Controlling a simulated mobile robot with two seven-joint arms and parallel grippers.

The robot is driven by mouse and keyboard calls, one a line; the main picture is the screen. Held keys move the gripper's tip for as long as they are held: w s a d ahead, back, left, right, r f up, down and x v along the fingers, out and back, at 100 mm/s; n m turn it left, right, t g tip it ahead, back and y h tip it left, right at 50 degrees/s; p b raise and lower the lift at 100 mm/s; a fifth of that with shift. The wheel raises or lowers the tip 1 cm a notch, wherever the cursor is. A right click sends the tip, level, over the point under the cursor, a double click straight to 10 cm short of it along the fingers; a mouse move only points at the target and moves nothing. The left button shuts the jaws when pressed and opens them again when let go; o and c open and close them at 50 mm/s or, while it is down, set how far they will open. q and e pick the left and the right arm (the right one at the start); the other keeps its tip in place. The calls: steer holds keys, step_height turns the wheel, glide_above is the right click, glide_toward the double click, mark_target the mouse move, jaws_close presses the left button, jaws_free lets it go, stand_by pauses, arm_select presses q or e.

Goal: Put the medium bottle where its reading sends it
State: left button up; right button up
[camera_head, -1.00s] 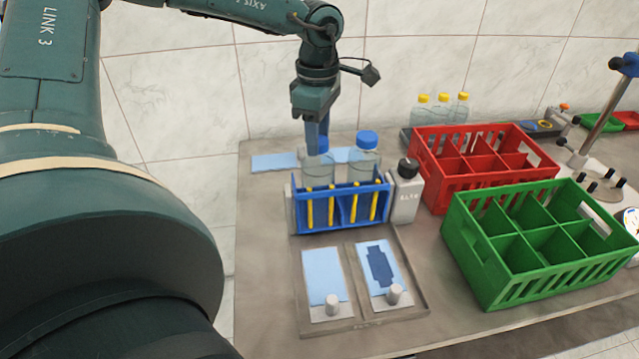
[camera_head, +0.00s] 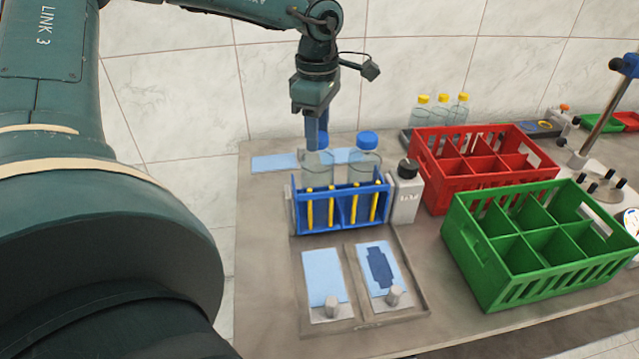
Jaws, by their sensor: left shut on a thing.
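Two clear bottles with blue caps are in a blue rack (camera_head: 343,214) with yellow bars. My left gripper (camera_head: 318,138) points down from above and is shut on the cap of the left blue-capped bottle (camera_head: 317,168). That bottle is upright, with its lower part hidden behind the rack front. The right blue-capped bottle (camera_head: 364,166) stands upright beside it, untouched. Smaller clear bottles with yellow caps (camera_head: 442,110) stand at the back. I cannot tell from labels which bottle is the medium one. My right gripper is not in view.
In front lies a tray (camera_head: 341,319) with two pale blue panels and small knobs. A red crate (camera_head: 474,192) and a green crate (camera_head: 508,293), both divided and empty, stand on the right.

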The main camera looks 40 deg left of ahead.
arm_select(q)
steer(key=shift+r+p, duration=0.4)
steer(key=shift+r, duration=0.6)
steer(key=shift+r+p, duration=0.45)
steer(key=shift+r, duration=0.35)
steer(key=shift+r+p, duration=0.55)
steer(key=shift+r, duration=0.45)
steer(key=shift+r+p, duration=0.35)
steer(key=shift+r, duration=0.25)
steer(key=shift+r+p, duration=0.35)
steer(key=shift+r, duration=0.25)
step_height(320, 180, up, 5)
steer(key=p, duration=0.3)
steer(key=shift+f, duration=0.15)
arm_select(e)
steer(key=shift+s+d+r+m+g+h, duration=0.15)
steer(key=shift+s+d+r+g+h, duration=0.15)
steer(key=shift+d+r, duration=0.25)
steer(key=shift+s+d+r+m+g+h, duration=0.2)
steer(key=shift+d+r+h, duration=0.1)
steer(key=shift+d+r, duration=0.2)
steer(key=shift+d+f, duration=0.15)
